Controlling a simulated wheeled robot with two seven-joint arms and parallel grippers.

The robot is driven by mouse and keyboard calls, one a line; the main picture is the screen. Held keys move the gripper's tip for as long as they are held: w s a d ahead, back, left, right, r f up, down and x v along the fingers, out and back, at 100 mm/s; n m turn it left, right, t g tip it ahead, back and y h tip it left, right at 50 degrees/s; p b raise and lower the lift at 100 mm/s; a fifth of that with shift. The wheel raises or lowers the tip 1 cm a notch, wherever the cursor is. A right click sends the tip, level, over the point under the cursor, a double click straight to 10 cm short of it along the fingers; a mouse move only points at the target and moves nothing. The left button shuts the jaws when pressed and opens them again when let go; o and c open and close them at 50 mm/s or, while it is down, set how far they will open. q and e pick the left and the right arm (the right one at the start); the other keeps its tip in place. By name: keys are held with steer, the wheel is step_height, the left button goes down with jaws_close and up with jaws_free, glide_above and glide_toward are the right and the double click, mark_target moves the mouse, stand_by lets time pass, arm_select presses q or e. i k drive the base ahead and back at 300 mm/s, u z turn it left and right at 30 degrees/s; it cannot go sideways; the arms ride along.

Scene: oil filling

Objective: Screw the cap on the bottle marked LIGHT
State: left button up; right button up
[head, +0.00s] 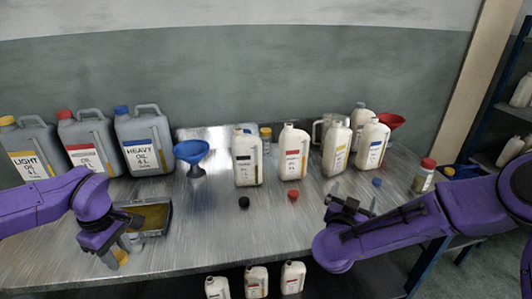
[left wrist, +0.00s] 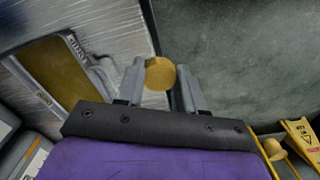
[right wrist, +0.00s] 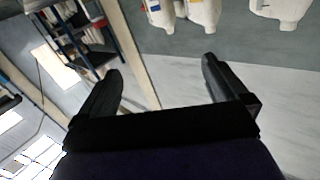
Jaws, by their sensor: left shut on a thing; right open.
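A yellow cap (left wrist: 160,74) sits between the two fingers of my left gripper (left wrist: 160,88), which is shut on it. In the head view the left gripper (head: 121,255) and the yellow cap (head: 122,259) are low, by the table's front edge. A white bottle with a yellow label (head: 336,150) stands at the right-centre of the table; its marking is too small to read. Its neck looks bare. My right gripper (head: 354,199) is open and empty, in front of that bottle; its two fingers (right wrist: 158,90) show spread apart in the right wrist view.
White bottles with black (head: 246,160), red (head: 293,152) and blue (head: 371,147) labels stand nearby. Loose black (head: 244,202), red (head: 293,195) and blue (head: 377,182) caps lie in front. Grey canisters (head: 30,150), a blue funnel (head: 191,152) and an oil tray (head: 165,231) are left.

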mark_target(338, 137)
steer(key=i, duration=0.9)
